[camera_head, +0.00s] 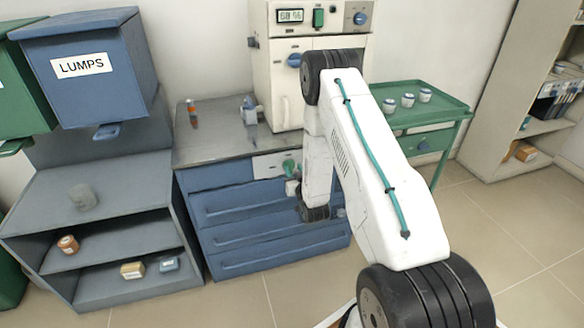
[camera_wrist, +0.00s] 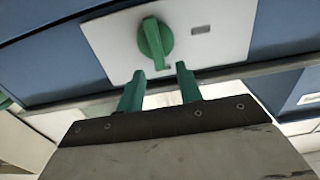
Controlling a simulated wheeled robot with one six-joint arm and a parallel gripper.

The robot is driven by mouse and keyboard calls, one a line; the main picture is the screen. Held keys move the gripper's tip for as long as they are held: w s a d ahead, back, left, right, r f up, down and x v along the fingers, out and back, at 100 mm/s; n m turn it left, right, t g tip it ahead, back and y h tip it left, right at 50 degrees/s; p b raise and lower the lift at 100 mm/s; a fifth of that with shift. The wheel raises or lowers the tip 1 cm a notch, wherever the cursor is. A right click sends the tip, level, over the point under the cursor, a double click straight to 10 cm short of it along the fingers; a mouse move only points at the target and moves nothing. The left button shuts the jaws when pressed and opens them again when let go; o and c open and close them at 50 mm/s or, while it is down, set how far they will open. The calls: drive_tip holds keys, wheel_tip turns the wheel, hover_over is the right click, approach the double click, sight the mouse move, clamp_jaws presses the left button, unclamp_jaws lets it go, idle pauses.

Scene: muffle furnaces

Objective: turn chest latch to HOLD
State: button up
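The chest latch (camera_wrist: 154,40) is a green turn knob on a white plate (camera_wrist: 103,38) on the blue chest front. In the wrist view its grip stands nearly upright, tilted slightly. No HOLD lettering is readable; a small grey mark sits right of the knob. My gripper (camera_wrist: 160,72) has two green fingers, spread apart and empty. Their tips are just below the knob in the wrist view, one to either side of its lower end; I cannot tell whether they touch it. In the head view the plate (camera_head: 265,166) shows beside my gripper, and the arm hides part of the chest.
The blue chest (camera_head: 225,208) has a grey top with a furnace (camera_head: 283,85) and small items. A LUMPS bin (camera_head: 88,75) and grey shelf (camera_head: 125,238) stand left. A green table (camera_head: 450,108) with cups stands right. Floor in front is clear.

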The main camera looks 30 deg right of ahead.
sight(290, 167)
drive_tip(key=shift+x, duration=1.35)
clamp_jaws()
